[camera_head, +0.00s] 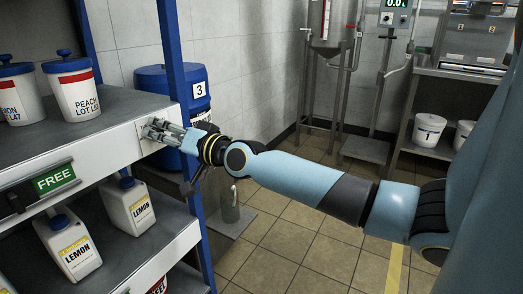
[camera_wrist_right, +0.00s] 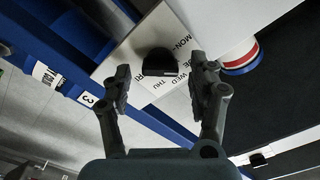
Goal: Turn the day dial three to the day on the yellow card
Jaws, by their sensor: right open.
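My right gripper (camera_head: 158,130) reaches in from the right to the front edge of the upper shelf. In the right wrist view its fingers (camera_wrist_right: 160,88) are open, one on each side of a black dial knob (camera_wrist_right: 156,62), with nothing clamped. Which day the knob points to is unclear. The gripper hides the knob in the head view, and no dial number is legible. I see no yellow card. My left gripper is not in view.
Lidded tubs (camera_head: 76,92) stand on the upper shelf (camera_head: 110,112) and lemon bottles (camera_head: 72,246) below. A blue post (camera_head: 176,60) and blue drum (camera_head: 197,86) stand close to the gripper. Tiled floor (camera_head: 275,240) is open at right.

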